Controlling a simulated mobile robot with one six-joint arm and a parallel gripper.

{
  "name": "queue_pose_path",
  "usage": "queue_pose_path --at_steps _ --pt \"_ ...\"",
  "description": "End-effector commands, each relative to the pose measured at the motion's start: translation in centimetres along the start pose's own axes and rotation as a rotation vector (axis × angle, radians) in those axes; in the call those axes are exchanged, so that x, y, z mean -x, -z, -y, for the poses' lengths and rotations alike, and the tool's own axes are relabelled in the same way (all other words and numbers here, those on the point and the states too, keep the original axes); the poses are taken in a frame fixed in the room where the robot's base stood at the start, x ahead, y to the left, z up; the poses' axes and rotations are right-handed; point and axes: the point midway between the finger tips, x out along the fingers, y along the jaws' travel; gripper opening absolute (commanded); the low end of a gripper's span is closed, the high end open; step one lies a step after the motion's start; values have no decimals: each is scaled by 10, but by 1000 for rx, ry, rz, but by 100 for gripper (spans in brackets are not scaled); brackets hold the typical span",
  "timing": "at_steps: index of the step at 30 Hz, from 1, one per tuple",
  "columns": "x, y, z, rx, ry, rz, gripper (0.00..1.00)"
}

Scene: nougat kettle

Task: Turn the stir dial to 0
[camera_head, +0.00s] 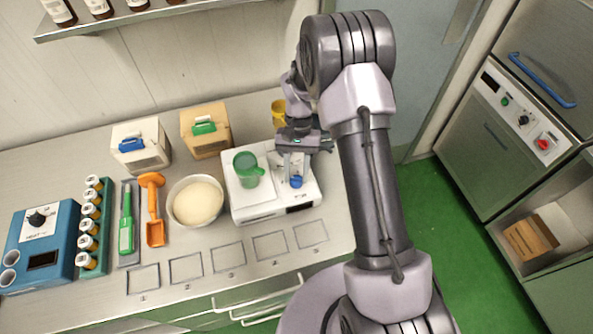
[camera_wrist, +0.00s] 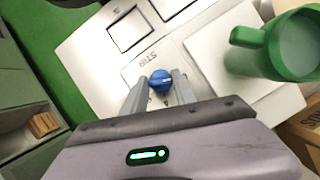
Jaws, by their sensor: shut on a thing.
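The stir dial (camera_wrist: 161,80) is a small blue knob on the white device (camera_wrist: 95,50), beside the printed word STIR. It also shows in the head view as a blue knob (camera_head: 296,182) near the front right of the white device (camera_head: 262,208). My gripper (camera_wrist: 160,88) reaches down over the dial with a finger on each side and is shut on it. The fingers cover part of the scale around the dial, so I cannot read its setting. In the head view my gripper (camera_head: 297,166) is above the device's right part.
A green jug (camera_head: 248,170) stands on the device's left plate, close beside my gripper; it shows at the upper right in the wrist view (camera_wrist: 280,45). A bowl of pale mass (camera_head: 196,201) stands to the left. Two boxes (camera_head: 205,130) (camera_head: 140,147) stand behind.

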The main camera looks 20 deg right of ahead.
Motion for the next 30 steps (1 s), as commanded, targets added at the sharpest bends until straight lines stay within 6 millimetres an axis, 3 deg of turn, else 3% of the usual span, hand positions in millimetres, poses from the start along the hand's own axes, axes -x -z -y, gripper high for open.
queue_pose_path --at_steps 11,12,15,25,30 --pt "0 0 0 5 -2 -1 0" --pt "0 0 0 5 -2 -1 41" --pt "0 0 0 4 -2 -1 55" --pt "4 0 0 4 -1 -1 55" --pt "41 0 0 4 0 -6 55"
